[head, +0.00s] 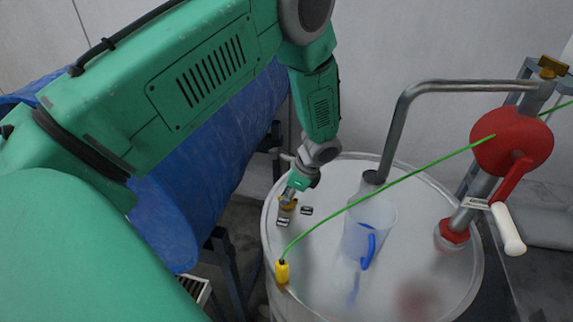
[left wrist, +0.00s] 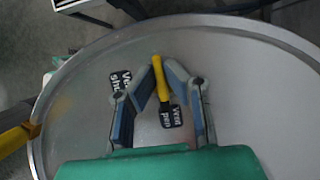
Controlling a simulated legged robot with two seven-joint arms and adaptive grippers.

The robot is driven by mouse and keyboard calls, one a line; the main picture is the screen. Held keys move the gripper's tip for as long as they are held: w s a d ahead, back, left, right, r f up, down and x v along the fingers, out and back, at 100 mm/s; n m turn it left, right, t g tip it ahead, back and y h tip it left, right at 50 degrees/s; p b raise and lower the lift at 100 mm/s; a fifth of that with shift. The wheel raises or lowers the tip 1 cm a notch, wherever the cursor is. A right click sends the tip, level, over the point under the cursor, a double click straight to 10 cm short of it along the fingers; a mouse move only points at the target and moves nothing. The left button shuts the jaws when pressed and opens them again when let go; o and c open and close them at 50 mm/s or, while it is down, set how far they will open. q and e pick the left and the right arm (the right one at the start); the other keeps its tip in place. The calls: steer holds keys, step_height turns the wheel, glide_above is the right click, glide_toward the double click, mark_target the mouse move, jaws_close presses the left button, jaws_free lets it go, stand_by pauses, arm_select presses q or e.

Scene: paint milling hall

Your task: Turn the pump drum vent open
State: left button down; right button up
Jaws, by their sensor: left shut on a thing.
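The pump drum (head: 330,180) is a pale metal drum with a round lid. Its vent has a small yellow lever (left wrist: 160,76), near the lid's left edge in the head view. My left gripper (head: 287,201) reaches down over it and hides most of it there. In the left wrist view, my left gripper (left wrist: 160,82) has its fingers on both sides of the lever, closed on it. The lever points toward the black "Vent open" label (left wrist: 171,116). A "Vent shut" label (left wrist: 120,80) lies left of it, partly behind a finger. My right gripper is not in view.
A red hand pump (head: 512,142) with a white-gripped crank and bent grey pipe (head: 440,86) rises from the lid. A clear jug (head: 370,225) with a blue handle stands mid-lid. A green cable (head: 400,180) runs to a yellow clamp (head: 282,271). A blue drum (head: 215,150) lies left.

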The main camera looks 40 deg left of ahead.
arm_select(q)
steer(key=shift+w+d, duration=0.1)
steer(key=c, duration=1.7)
jaws_free()
steer(key=shift+w, duration=0.1)
steer(key=v, duration=1.1)
steer(key=shift+w+d+r, duration=0.1)
steer(key=shift+w+r, duration=0.05)
steer(key=shift+r, duration=0.2)
